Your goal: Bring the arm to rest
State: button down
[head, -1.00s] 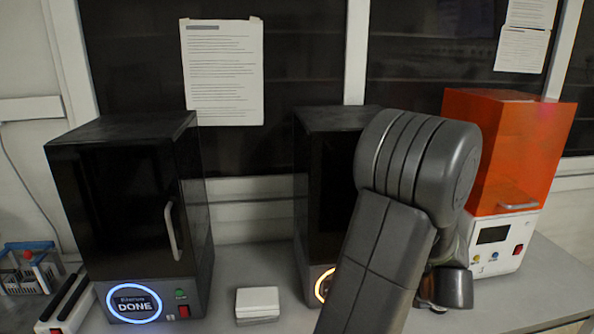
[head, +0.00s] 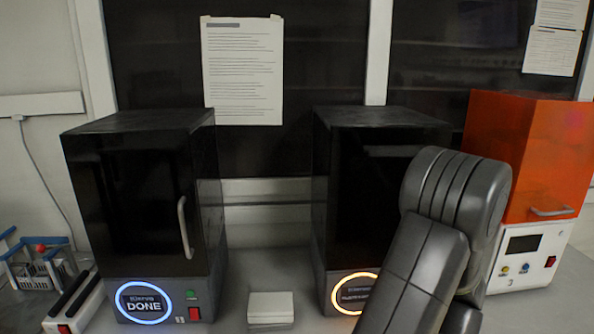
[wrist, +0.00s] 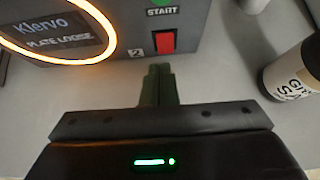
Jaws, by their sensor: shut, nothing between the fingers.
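My gripper (wrist: 158,85) shows in the wrist view, its two dark green fingers together with nothing between them. It points toward the front of the machine marked 2, over the grey bench (wrist: 90,97). In the head view my grey arm stands in front of the right black machine (head: 355,190) and hides part of it; the gripper itself is hidden there.
The right machine's ring (wrist: 112,45) glows orange and reads "PLATE LOOSE". The left black machine (head: 140,200) shows a blue ring and "DONE". A white box (head: 270,307) sits between them. An orange-hooded machine (head: 525,155) stands right.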

jog(key=shift+s+d+f+t+b, duration=0.1)
jog(key=shift+s+f+t+b, duration=0.3)
jog(key=shift+b, duration=0.55)
jog(key=shift+s+f+t+b, duration=0.1)
jog(key=shift+s+f+b, duration=0.15)
jog(key=shift+f+b, duration=0.55)
jog(key=shift+s+r, duration=0.25)
jog(key=shift+r, duration=0.3)
jog(key=shift+s+r, duration=0.4)
jog(key=shift+s, duration=0.2)
